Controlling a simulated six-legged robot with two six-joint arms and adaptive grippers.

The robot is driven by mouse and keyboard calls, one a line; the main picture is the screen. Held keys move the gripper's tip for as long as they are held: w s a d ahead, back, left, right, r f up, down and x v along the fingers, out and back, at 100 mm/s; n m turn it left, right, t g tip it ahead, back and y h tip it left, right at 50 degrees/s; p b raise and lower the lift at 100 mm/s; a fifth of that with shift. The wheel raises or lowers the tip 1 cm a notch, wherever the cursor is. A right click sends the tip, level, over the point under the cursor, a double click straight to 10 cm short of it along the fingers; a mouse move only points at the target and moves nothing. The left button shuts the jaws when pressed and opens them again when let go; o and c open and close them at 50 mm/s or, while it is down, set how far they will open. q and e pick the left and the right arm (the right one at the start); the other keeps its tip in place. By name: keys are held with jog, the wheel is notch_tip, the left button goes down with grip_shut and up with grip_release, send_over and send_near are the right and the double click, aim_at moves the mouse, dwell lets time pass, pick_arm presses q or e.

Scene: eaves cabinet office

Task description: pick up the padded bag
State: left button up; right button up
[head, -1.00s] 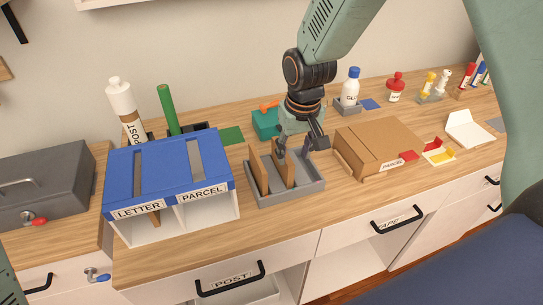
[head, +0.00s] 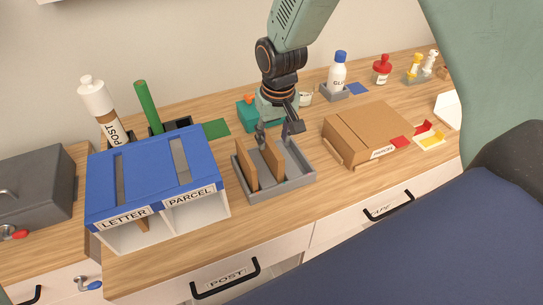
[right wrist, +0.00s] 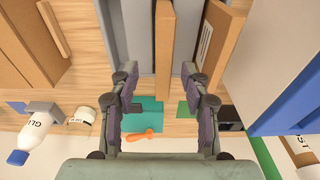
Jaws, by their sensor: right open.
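Two flat brown pieces stand on edge in a grey tray on the desk, a left one (head: 246,165) and a right one (head: 273,161). I cannot tell for sure which is the padded bag. In the right wrist view the right piece (right wrist: 164,45) shows edge-on, and the other (right wrist: 222,38) carries a white label. My right gripper (head: 274,138) is open and empty at the far end of the right piece. In the right wrist view its fingers (right wrist: 160,72) are apart, one on each side of that piece's line. Contact cannot be made out. My left gripper is not in view.
The grey tray (head: 296,181) has low walls. A blue-topped letter and parcel sorter (head: 150,170) stands close on its left, a cardboard box (head: 366,130) on its right. A glue bottle (head: 338,72) and a teal block (head: 246,116) stand behind. A dark blue surface (head: 430,240) fills the lower right.

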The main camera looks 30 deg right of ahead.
aim_at(272, 144)
jog(key=f, duration=0.2)
jog(key=shift+w+a+f, duration=0.1)
jog(key=shift+w+f, duration=0.1)
jog(key=shift+f, duration=0.1)
jog(key=shift+w+a+f, duration=0.1)
jog(key=shift+a+f, duration=0.1)
jog(key=shift+f, duration=0.25)
jog(key=shift+d, duration=0.25)
jog(key=shift+c, duration=1.1)
jog(key=shift+a, duration=0.25)
jog(key=c, duration=0.5)
jog(key=shift+d, duration=0.15)
grip_shut()
